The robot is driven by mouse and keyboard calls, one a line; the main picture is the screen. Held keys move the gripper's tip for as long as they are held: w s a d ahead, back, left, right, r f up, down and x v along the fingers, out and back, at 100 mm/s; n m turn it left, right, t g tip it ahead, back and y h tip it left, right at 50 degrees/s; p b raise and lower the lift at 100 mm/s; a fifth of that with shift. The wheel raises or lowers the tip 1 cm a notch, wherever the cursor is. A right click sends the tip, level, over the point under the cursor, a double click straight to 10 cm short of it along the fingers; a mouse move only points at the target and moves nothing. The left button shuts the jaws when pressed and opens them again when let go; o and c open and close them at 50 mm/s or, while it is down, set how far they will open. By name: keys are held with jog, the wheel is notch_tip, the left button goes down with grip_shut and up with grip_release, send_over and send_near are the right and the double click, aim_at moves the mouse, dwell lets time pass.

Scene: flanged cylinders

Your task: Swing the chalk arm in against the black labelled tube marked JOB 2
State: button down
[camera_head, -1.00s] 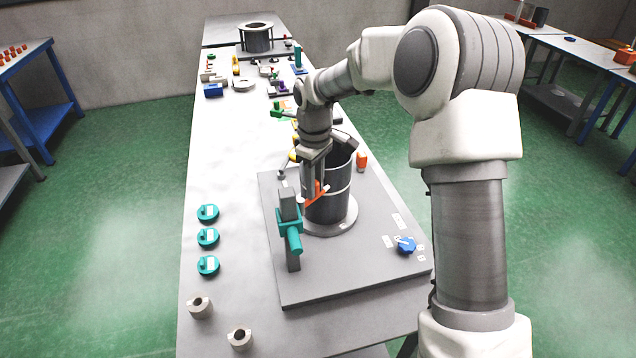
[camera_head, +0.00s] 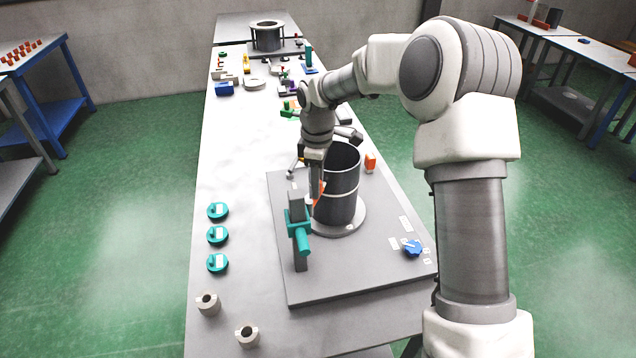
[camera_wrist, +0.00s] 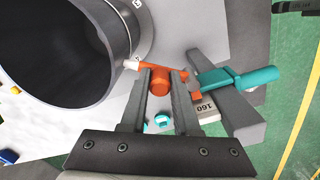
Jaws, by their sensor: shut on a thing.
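A dark open-topped tube (camera_head: 338,200) stands upright on a round flange on the grey base plate; I cannot read a JOB 2 mark. Beside it is a grey post (camera_head: 300,258) with a teal part (camera_head: 301,237). An orange arm (camera_wrist: 178,70) reaches from the post side toward the tube (camera_wrist: 62,45), its pale tip (camera_wrist: 143,64) at the tube's wall; whether it touches is unclear. My gripper (camera_wrist: 161,75) is shut on the arm's orange knob (camera_wrist: 160,88). In the head view my gripper (camera_head: 317,180) is left of the tube, partly hiding the orange arm. I see no plainly chalk-coloured arm.
A blue knob (camera_head: 412,247) sits at the plate's right. An orange block (camera_head: 370,161) stands behind the tube. Several teal discs (camera_head: 217,236) and pale rings (camera_head: 247,335) lie along the table's left side.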

jog(key=shift+w+r, duration=0.1)
jog(key=c, duration=0.9)
grip_release()
notch_tip(320, 180, up, 17)
jog(key=shift+r, duration=0.2)
